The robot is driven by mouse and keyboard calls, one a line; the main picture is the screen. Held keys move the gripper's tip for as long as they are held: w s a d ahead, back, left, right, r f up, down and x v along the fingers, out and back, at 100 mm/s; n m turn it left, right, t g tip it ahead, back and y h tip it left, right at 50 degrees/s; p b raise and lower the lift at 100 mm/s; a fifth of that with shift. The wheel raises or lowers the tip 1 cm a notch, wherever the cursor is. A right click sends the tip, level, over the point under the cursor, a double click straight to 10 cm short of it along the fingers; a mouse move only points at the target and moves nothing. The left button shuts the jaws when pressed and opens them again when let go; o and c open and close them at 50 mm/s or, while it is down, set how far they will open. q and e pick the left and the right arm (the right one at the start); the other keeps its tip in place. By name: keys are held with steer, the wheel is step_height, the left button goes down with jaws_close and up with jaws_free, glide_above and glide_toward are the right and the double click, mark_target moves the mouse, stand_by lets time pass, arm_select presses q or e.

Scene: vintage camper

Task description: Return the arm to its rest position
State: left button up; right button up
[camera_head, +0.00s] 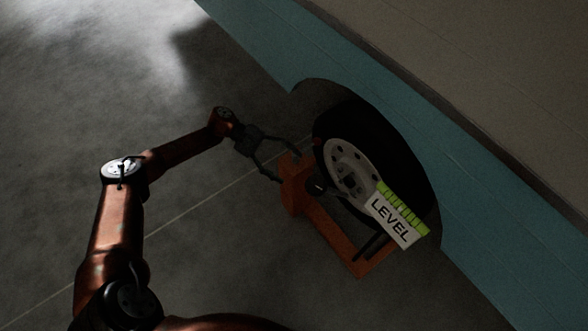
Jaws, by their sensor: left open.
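My left arm comes in from the lower left and bends toward the camper's wheel. My left gripper (275,160) is open, with its fingers spread beside the upper left end of an orange wheel clamp or chock (335,240). One finger looks close to the orange part; I cannot tell whether it touches. Nothing is visible between the fingers. My right gripper is not in view.
A white and green "LEVEL" sign (396,216) is in front of the tyre. The teal camper side (480,220) runs diagonally at right. Bare grey floor (90,130) lies at left.

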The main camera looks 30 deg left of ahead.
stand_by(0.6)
